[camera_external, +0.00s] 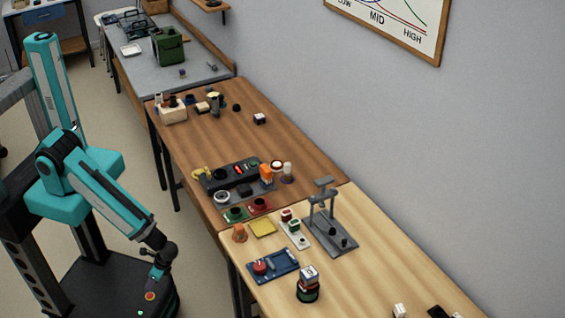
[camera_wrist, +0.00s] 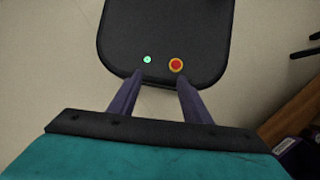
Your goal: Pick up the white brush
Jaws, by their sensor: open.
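I cannot make out the white brush for certain in either view. A small upright white-topped thing (camera_external: 287,169) stands at the right of the dark tray on the middle table, but it is too small to identify. My gripper (camera_external: 160,278) hangs low at the left of the tables, above my own black base and apart from everything on the tabletops. In the wrist view, the two fingers of my gripper (camera_wrist: 157,84) are spread with nothing between them, over my base.
The near light-wood table (camera_external: 375,283) holds a grey stand (camera_external: 330,235), a blue tray (camera_external: 287,272) and a stacked dark-and-white item (camera_external: 308,282). The middle brown table (camera_external: 215,139) carries a dark tray (camera_external: 215,184). A grey bench (camera_external: 207,79) with a green box (camera_external: 168,45) lies beyond.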

